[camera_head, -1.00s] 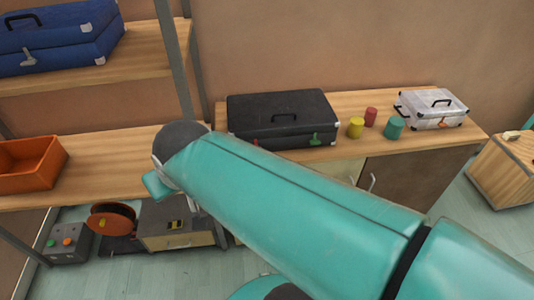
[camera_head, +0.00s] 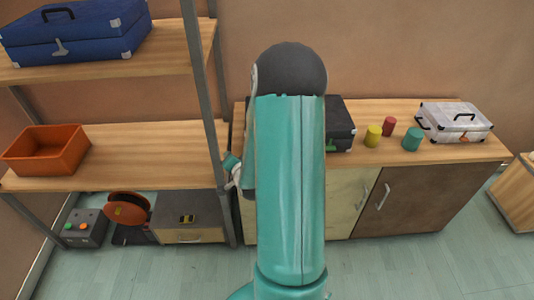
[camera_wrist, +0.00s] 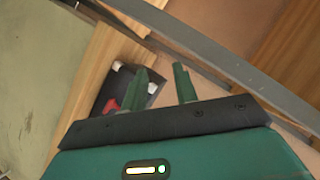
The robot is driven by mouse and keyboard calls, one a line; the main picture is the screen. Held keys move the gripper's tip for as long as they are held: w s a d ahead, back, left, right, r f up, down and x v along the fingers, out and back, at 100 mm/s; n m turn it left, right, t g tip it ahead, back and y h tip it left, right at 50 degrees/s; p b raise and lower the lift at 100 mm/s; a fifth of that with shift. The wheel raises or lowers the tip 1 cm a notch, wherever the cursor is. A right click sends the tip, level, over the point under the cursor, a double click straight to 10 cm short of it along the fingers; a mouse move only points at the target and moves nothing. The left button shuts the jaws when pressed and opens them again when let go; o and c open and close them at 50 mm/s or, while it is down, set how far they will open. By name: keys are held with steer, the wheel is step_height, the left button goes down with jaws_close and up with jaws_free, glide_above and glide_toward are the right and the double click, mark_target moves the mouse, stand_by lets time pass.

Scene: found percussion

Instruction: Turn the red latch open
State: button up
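The black case (camera_head: 342,122) lies on the wooden counter top, mostly hidden behind my arm in the head view. Its green latch (camera_head: 332,146) shows on the front, right of my arm. The red latch (camera_wrist: 112,105) is hidden in the head view; in the wrist view it shows on the dark case (camera_wrist: 122,78), left of my fingers. My gripper (camera_wrist: 163,74) has its two green fingers apart with nothing between them. The left finger covers part of the case. The gripper appears apart from the latch.
A metal shelf post (camera_head: 204,90) stands left of my arm and also crosses the wrist view (camera_wrist: 215,62). Yellow (camera_head: 373,136), red (camera_head: 389,126) and teal (camera_head: 412,139) cans and a white case (camera_head: 454,121) stand right. An orange bin (camera_head: 46,149) and blue case (camera_head: 75,32) sit on the shelves.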

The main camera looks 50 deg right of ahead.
steer(key=s+d+f+m+h, duration=0.3)
steer(key=s+f+m+h, duration=0.1)
steer(key=s+f+m, duration=0.15)
steer(key=s+d+f+m+h, duration=0.3)
steer(key=s+d+f+m, duration=0.1)
steer(key=s+m, duration=0.25)
steer(key=x, duration=1.3)
steer(key=shift+s+d+r, duration=0.2)
jaws_close()
